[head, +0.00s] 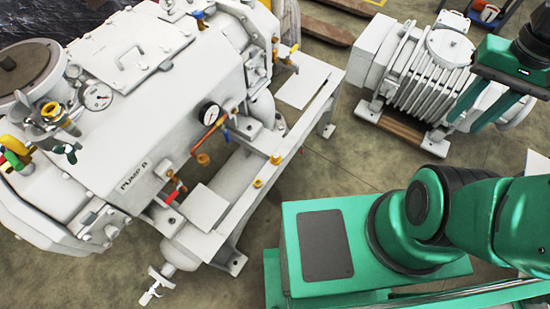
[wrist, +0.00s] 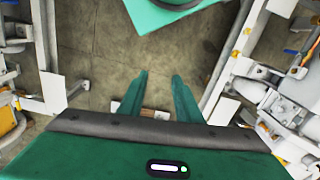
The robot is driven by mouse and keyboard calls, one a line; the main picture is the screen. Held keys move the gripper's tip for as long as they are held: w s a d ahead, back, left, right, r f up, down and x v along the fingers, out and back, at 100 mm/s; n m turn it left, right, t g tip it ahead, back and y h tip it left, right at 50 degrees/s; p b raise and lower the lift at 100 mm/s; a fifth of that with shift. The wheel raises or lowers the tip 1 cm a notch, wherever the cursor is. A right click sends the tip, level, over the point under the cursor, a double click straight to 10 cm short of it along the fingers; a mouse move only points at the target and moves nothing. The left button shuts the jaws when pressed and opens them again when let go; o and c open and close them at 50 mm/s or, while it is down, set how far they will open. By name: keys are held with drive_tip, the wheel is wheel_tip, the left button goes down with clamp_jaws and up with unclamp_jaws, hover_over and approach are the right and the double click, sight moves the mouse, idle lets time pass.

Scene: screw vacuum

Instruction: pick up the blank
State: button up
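My gripper (head: 465,124) is at the upper right of the head view, in front of the finned white motor (head: 430,75). Its two green fingers point down and are spread apart. In the wrist view the gripper (wrist: 159,75) shows a clear gap between the fingertips, with only floor seen past them. Nothing is held. I cannot single out a part that is surely the blank in either view. It may be hidden or too small to tell.
A large white pump (head: 150,110) marked PUMP B, with gauges and valves, fills the left on a white frame (head: 275,165). A flat white plate (head: 204,207) lies near its front. Bare floor (head: 350,170) lies between frame and motor. Pallet wood (head: 325,30) is at the back.

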drive_tip(key=o, duration=0.7)
drive_tip(key=shift+s+r, duration=0.2)
drive_tip(key=shift+s, duration=0.2)
drive_tip(key=shift+c, duration=0.2)
drive_tip(key=w+a+f+n, duration=0.3)
drive_tip(key=w+n, duration=0.1)
drive_tip(key=w, duration=0.3)
drive_tip(key=w+a+f+n, duration=0.2)
drive_tip(key=w+f+n, duration=0.2)
drive_tip(key=w, duration=0.3)
drive_tip(key=n+y, duration=0.2)
drive_tip(key=n, duration=1.5)
approach(276, 155)
drive_tip(key=f, duration=0.2)
drive_tip(key=a+f, duration=0.1)
drive_tip(key=shift+a+f, duration=0.2)
drive_tip(key=shift+f, duration=0.15)
drive_tip(key=shift+s+a+f, duration=0.1)
drive_tip(key=shift+a+f, duration=0.05)
drive_tip(key=shift+f, duration=1.45)
drive_tip(key=shift+s+a+f, duration=0.1)
drive_tip(key=shift+f, duration=1.5)
